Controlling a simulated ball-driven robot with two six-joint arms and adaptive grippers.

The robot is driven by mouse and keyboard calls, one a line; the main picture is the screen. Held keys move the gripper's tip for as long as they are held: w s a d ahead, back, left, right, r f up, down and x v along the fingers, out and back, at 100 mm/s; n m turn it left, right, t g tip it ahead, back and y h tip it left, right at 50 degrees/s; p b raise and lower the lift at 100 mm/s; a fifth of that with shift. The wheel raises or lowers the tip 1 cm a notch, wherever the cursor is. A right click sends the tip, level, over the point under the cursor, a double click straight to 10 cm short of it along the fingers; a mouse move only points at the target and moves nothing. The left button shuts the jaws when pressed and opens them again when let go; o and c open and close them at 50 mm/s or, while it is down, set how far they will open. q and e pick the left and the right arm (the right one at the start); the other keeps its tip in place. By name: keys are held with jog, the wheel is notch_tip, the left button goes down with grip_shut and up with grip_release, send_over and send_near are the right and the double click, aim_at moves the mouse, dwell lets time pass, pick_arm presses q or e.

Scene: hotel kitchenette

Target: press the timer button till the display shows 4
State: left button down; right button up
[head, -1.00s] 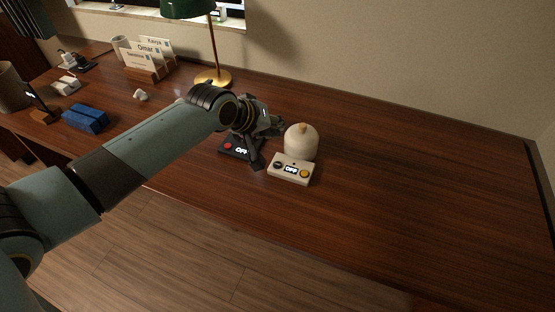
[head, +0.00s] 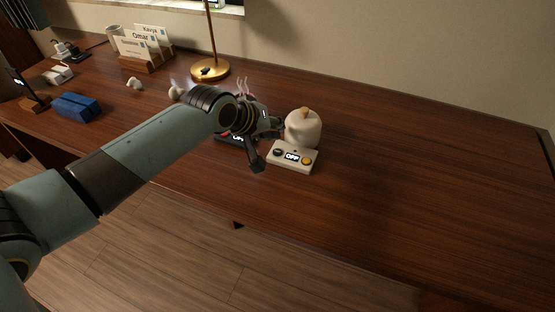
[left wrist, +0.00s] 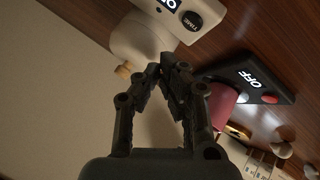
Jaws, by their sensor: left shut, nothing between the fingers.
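A cream timer box (head: 293,156) stands on the desk with its display reading OFF. It has a dark button (head: 278,152) and a yellow button (head: 306,161). In the left wrist view the dark button (left wrist: 192,20) is labelled TIME, and the display is partly cut off. My left gripper (head: 275,127) is shut and empty, just behind and left of the box, beside a cream rounded pot (head: 303,128). In the left wrist view its fingertips (left wrist: 170,66) meet in front of the pot, apart from the TIME button. My right gripper is not in view.
A black box (left wrist: 250,78) with an OFF display and a red button sits left of the timer, partly behind my gripper in the head view. A brass lamp base (head: 210,70), a card holder (head: 150,62) and a blue block (head: 76,107) stand farther left. The desk's right side is clear.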

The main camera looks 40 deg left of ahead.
aim_at(275, 150)
pick_arm(q)
notch_tip(275, 150, down, 3)
jog(key=shift+r+b, duration=0.1)
jog(key=shift+b, duration=0.35)
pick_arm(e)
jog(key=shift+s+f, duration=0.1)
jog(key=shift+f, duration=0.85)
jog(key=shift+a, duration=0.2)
pick_arm(q)
jog(key=shift+f, duration=0.2)
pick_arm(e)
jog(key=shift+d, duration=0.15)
pick_arm(q)
jog(key=shift+f, duration=0.3)
jog(key=shift+f, duration=0.35)
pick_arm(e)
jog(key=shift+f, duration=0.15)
pick_arm(q)
jog(key=shift+r, duration=0.1)
jog(key=shift+r+p, duration=0.7)
jog(key=shift+p, duration=0.15)
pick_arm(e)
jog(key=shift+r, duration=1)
